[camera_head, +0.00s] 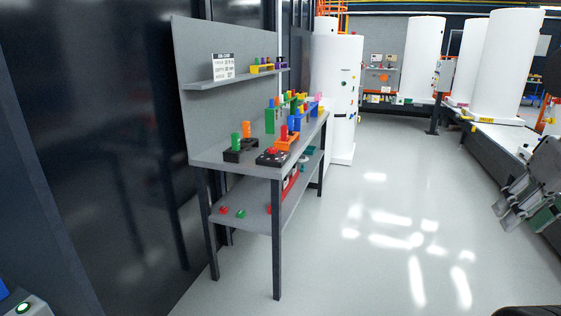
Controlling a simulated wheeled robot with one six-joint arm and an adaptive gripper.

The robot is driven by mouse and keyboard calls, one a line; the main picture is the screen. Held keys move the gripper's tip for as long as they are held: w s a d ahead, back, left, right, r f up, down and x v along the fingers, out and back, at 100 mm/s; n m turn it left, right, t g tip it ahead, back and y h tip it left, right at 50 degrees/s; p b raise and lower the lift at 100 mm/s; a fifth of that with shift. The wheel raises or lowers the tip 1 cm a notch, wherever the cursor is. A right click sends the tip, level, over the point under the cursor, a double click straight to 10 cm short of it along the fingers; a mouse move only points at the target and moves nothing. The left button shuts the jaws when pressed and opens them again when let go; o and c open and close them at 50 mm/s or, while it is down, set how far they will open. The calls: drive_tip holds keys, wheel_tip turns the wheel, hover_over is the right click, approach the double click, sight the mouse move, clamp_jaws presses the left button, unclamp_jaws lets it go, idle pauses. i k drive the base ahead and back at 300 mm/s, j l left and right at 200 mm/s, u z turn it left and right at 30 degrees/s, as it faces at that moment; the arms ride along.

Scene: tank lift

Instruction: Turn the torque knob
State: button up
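I cannot make out which thing is the torque knob. A dark block with a red top piece (272,157) lies at the front of the grey workbench (205,160) and shows small light marks. A grey box with a lit green button (23,308) is cut off at the lower left corner. My gripper (504,214) is at the right edge, in the air and well apart from the workbench. Its fingers point left and down. Nothing shows held in it, but the angle hides how far the fingers are apart.
Coloured pegs in holders stand on the bench, including an orange holder (287,141). A back shelf bears a white sign (223,67). A white tank (345,100) stands behind the bench. More tanks (506,65) stand along the right. The pale floor (390,220) between is clear.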

sight(272, 150)
drive_tip(key=i+l+u, duration=0.25)
drive_tip(key=i+u, duration=0.25)
drive_tip(key=i+l+u, duration=0.6)
drive_tip(key=i+u, duration=0.15)
drive_tip(key=i, duration=0.7)
